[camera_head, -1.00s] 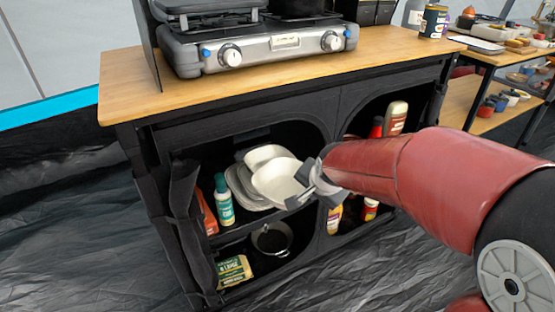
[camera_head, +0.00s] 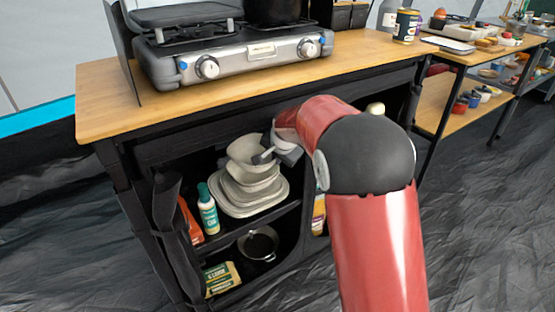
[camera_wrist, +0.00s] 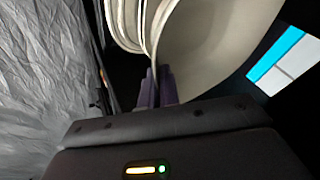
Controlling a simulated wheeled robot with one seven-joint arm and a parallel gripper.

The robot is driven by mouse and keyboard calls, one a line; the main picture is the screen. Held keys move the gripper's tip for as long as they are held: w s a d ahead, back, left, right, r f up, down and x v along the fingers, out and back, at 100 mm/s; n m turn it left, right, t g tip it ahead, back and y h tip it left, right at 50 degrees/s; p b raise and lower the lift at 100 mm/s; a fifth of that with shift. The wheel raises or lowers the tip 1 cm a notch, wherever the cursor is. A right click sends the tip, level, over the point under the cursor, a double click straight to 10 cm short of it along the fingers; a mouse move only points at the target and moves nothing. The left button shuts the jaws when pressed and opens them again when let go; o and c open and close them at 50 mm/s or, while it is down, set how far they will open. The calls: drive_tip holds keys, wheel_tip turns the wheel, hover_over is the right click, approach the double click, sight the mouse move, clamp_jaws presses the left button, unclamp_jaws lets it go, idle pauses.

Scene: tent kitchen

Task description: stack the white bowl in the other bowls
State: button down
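The white bowl (camera_head: 243,147) is on top of the other bowls (camera_head: 252,183) on the upper shelf, tilted a little. My gripper (camera_head: 264,156) is at the right side of its rim. In the wrist view the white bowl (camera_wrist: 215,45) fills the upper right, and the fingers of my gripper (camera_wrist: 156,88) are closed on its rim. The edges of the other bowls (camera_wrist: 124,22) show close beside it, to the left. Whether the white bowl rests fully on them cannot be told.
Square plates (camera_head: 236,209) lie under the bowls. A teal and white bottle (camera_head: 208,212) stands to their left. A pan (camera_head: 259,244) and a green box (camera_head: 222,278) are on the lower shelf. The wooden countertop (camera_head: 225,106) is above, and a stove (camera_head: 235,58) stands on it.

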drive_tip(key=shift+s+f, duration=0.1)
drive_tip(key=shift+f, duration=0.35)
drive_tip(key=shift+f+b, duration=0.45)
drive_tip(key=shift+f, duration=0.1)
drive_tip(key=shift+f, duration=0.1)
drive_tip(key=c, duration=1.6)
unclamp_jaws()
drive_tip(key=shift+c, duration=0.2)
